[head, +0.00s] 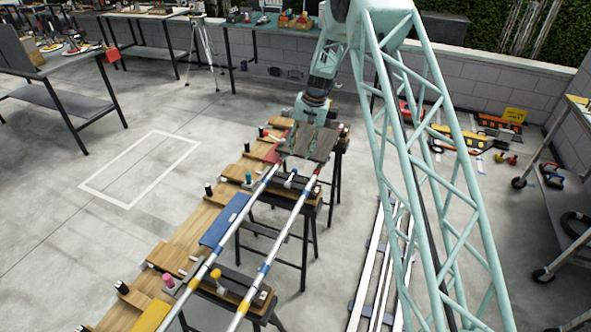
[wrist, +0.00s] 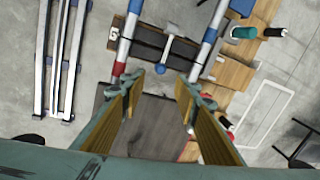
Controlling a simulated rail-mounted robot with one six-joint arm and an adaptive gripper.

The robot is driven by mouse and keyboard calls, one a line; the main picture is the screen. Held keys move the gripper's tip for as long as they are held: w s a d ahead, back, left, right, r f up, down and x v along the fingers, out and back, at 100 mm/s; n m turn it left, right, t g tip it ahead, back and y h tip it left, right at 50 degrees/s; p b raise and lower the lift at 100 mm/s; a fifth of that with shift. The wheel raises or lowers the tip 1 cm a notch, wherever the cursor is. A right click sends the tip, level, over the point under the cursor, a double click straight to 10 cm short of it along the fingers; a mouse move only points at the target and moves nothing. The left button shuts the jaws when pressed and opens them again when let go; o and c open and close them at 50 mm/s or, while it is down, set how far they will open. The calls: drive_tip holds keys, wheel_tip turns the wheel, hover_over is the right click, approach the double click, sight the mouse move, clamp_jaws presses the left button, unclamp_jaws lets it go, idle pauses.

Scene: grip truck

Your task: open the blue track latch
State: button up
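The track is two white rails with coloured bands (head: 277,242) running across a row of trestles; both rails also show in the wrist view (wrist: 125,42). A latch with a pale T-shaped handle and a blue ball knob (wrist: 160,68) sits on a dark crossbar between the rails. It shows small in the head view (head: 290,179). My gripper (head: 301,150) is over the far part of the track. In the wrist view my gripper (wrist: 161,82) has its fingers spread apart and empty, with the blue knob ahead, between the fingertips in the picture. Contact is not visible.
A yellow-knobbed latch (head: 216,273) sits on a nearer crossbar. A dark plate (wrist: 150,125) lies below my fingers. Wooden blocks with black, teal and red pegs (head: 248,178) line the rails' left side. Spare rails (head: 376,270) lie on the floor at right.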

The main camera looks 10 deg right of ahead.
sight(292, 178)
drive_tip(key=shift+w+a+f+b, duration=0.15)
drive_tip(key=shift+a+f, duration=0.15)
drive_tip(key=shift+f, duration=1.45)
drive_tip(key=shift+w+a+f+b, duration=0.15)
drive_tip(key=shift+a+f, duration=0.2)
drive_tip(key=shift+f, duration=1.35)
drive_tip(key=shift+w+a+f, duration=0.15)
drive_tip(key=shift+a+f, duration=0.15)
drive_tip(key=shift+f, duration=1.45)
clamp_jaws()
